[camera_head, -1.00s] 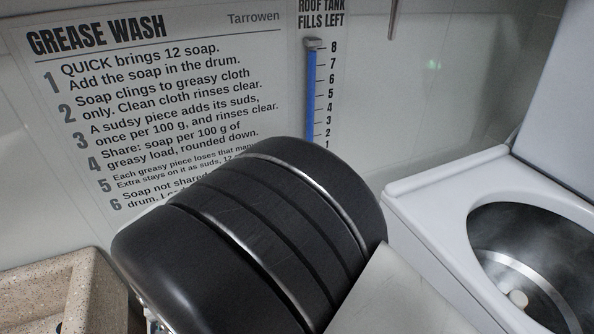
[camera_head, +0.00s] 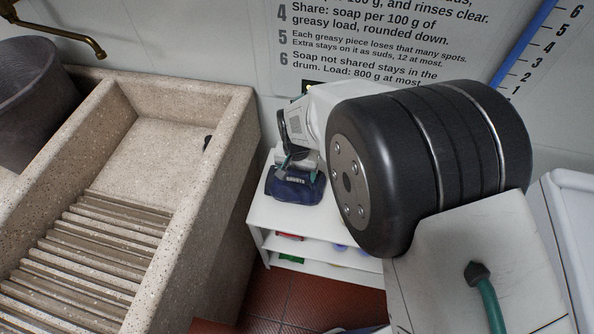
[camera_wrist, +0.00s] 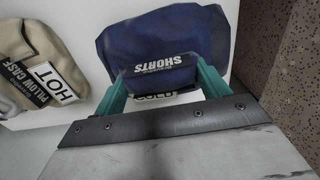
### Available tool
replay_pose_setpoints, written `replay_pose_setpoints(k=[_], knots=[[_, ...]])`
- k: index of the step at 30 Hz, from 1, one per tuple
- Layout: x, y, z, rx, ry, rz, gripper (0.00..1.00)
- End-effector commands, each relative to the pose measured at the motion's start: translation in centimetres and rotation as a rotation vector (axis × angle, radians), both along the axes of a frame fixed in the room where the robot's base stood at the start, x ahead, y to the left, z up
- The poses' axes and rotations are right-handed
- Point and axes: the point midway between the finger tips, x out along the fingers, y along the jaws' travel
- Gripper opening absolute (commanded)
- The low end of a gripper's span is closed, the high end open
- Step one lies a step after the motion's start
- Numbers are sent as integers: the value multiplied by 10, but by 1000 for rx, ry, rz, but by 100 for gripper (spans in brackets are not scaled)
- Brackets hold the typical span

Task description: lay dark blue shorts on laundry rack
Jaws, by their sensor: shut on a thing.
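The dark blue shorts (camera_head: 291,188), a folded bundle with a SHORTS label, are at the top of a white shelf unit (camera_head: 270,216). In the wrist view the shorts (camera_wrist: 150,35) lie over a white surface; I cannot tell whether they rest on it or hang just above. My gripper (camera_head: 299,164) reaches down to the shorts, its green fingers shut on their near edge. In the wrist view my gripper (camera_wrist: 160,88) shows a finger on each side of the label. A partly hidden tag reading COLD (camera_wrist: 154,97) shows between the fingers. I see no other rack.
A beige pillow case (camera_wrist: 28,60) tagged HOT lies left of the shorts in the wrist view. A speckled stone washboard sink (camera_head: 215,200) stands left of the shelf unit. The lower shelves hold small coloured things. A wall sign (camera_head: 385,45) hangs behind.

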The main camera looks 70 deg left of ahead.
Motion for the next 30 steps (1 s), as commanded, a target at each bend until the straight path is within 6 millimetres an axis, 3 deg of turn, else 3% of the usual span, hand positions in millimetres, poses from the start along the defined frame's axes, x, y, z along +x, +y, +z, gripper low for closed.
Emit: replay_pose_setpoints(k=[1, 3, 14, 30], knots=[[0, 0, 0, 0, 0, 0, 82], [0, 0, 0, 0, 0, 0, 96], [0, 0, 6, 1, 0, 0, 96], [0, 1, 107, 3, -1, -1, 96]])
